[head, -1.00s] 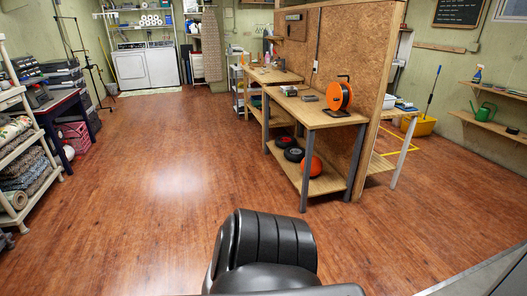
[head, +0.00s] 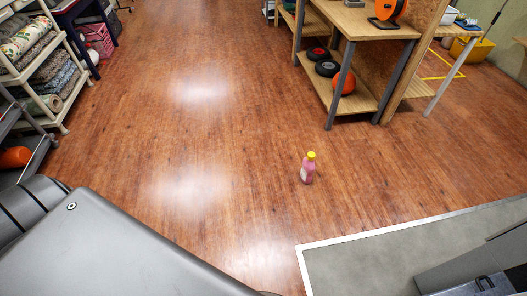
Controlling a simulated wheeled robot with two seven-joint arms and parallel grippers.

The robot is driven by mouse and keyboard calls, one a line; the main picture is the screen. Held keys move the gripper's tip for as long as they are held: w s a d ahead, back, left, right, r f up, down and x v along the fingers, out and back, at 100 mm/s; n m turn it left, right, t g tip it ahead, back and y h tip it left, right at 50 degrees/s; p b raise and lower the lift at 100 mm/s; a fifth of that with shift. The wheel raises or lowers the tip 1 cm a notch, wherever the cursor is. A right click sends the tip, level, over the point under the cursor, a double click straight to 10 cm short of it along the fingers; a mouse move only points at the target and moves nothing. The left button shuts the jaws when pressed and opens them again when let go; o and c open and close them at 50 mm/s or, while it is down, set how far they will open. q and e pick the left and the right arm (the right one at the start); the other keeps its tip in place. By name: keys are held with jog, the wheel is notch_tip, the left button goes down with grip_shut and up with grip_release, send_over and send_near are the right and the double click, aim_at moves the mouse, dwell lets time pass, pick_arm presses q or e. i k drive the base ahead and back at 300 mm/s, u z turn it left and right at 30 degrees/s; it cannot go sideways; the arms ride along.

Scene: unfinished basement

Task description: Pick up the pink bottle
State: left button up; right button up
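The pink bottle (head: 307,173) stands upright on the wooden floor, right of the middle of the head view. It has a yellow cap and a pale label on its left side. Nothing touches it, and bare floor surrounds it. A large grey and black part, which looks like my own arm, fills the lower left corner. Neither of my grippers shows, so I cannot see whether they are open or shut.
A wooden workbench (head: 368,28) with wheels and an orange ball (head: 344,82) on its lower shelf stands behind the bottle. A white-edged grey surface (head: 375,262) lies at lower right. A shelf rack (head: 63,129) stands at left. The middle floor is clear.

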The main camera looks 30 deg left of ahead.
aim_at(307, 170)
jog(key=u, duration=0.3)
jog(key=k, duration=0.45)
jog(key=u, duration=0.5)
jog(key=i, duration=0.85)
jog(key=z, duration=0.5)
jog(key=i, duration=0.8)
jog(key=z, duration=0.85)
